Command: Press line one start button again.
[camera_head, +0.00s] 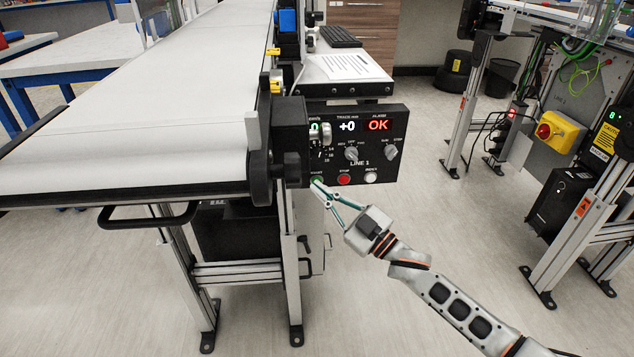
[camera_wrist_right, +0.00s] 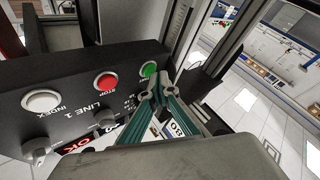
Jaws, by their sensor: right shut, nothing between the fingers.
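The LINE 1 control panel (camera_head: 360,150) is a black box at the end of the conveyor. In the right wrist view the green button (camera_wrist_right: 149,69) shows clear, beside the red stop button (camera_wrist_right: 106,81) and white index button (camera_wrist_right: 42,101). My right gripper (camera_head: 319,187) is shut and empty, its tips at the start button. In the wrist view its fingertips (camera_wrist_right: 160,92) are close to the green button; I cannot tell whether they touch it. My left gripper is not in view.
The conveyor belt (camera_head: 150,110) is empty on the left. The panel also has a red stop button (camera_head: 344,179), a white index button (camera_head: 371,177) and knobs. Its displays read +0 and OK. A yellow switch box (camera_head: 558,131) stands at the right.

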